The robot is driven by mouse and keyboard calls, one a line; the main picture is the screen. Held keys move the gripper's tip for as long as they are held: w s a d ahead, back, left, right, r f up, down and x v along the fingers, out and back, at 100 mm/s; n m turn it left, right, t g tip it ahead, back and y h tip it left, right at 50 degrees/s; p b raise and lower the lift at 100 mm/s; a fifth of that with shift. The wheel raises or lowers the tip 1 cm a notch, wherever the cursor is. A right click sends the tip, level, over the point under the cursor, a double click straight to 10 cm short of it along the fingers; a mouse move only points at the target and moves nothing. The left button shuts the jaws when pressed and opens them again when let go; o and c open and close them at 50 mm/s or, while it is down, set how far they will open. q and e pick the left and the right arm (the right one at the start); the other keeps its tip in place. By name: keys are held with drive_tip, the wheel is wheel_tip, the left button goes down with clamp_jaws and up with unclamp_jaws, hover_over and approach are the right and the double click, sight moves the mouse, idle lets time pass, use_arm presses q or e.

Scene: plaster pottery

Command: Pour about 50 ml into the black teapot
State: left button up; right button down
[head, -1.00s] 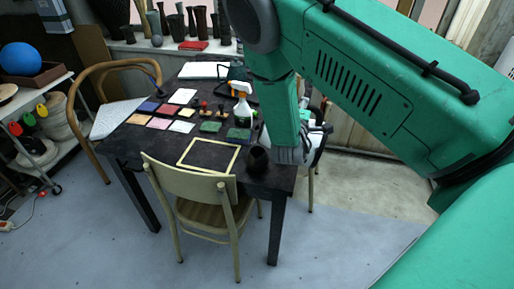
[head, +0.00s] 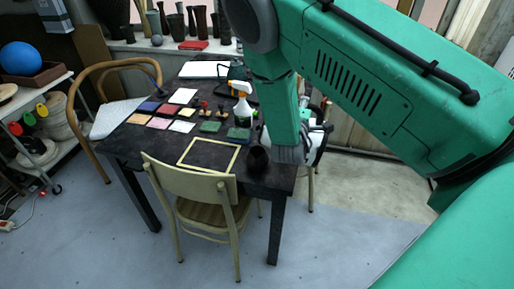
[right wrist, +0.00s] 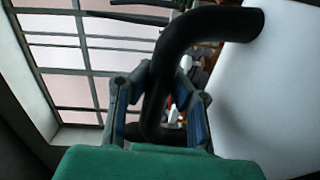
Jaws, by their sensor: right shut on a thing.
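My right gripper (right wrist: 162,95) is shut on the thick black handle (right wrist: 172,62) of a smooth white vessel (right wrist: 262,95) in the right wrist view. In the head view, part of this white vessel (head: 316,140) shows beside and behind my green right arm, above the table's right end. A small dark, rounded vessel (head: 257,160), likely the black teapot, is at the table's near right corner, just left of my right forearm's end. Its spout and handle cannot be made out. Any liquid is not visible. My left gripper is not in view.
The dark table (head: 150,152) holds coloured tiles, a spray bottle (head: 242,105) and a yellow-edged frame (head: 208,154). A wooden chair (head: 190,185) stands at its front edge. Another chair (head: 110,85) stands at the left. Vases line the back ledge.

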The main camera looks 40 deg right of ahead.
sight(321, 121)
drive_tip(key=shift+w+a+r, duration=0.2)
drive_tip(key=shift+w+r, duration=0.15)
drive_tip(key=shift+r, duration=0.05)
idle(1.2)
drive_tip(key=s+d+f+m, duration=0.1)
drive_tip(key=s, duration=0.1)
drive_tip(key=s+d+f+m+b, duration=0.1)
drive_tip(key=s+d+f, duration=0.1)
drive_tip(key=shift+f+b, duration=0.15)
drive_tip(key=shift+b, duration=0.15)
drive_tip(key=shift+s+d+f, duration=0.1)
drive_tip(key=shift+d+f, duration=0.1)
drive_tip(key=shift+f, duration=0.05)
drive_tip(key=shift+s+d+f+m+b, duration=0.15)
drive_tip(key=shift+s+f+m+b, duration=0.1)
drive_tip(key=shift+m+b, duration=0.15)
drive_tip(key=shift+s+d+f+m+b, duration=0.15)
drive_tip(key=shift+s+f+m+b, duration=0.15)
drive_tip(key=shift+f, duration=0.15)
idle(0.9)
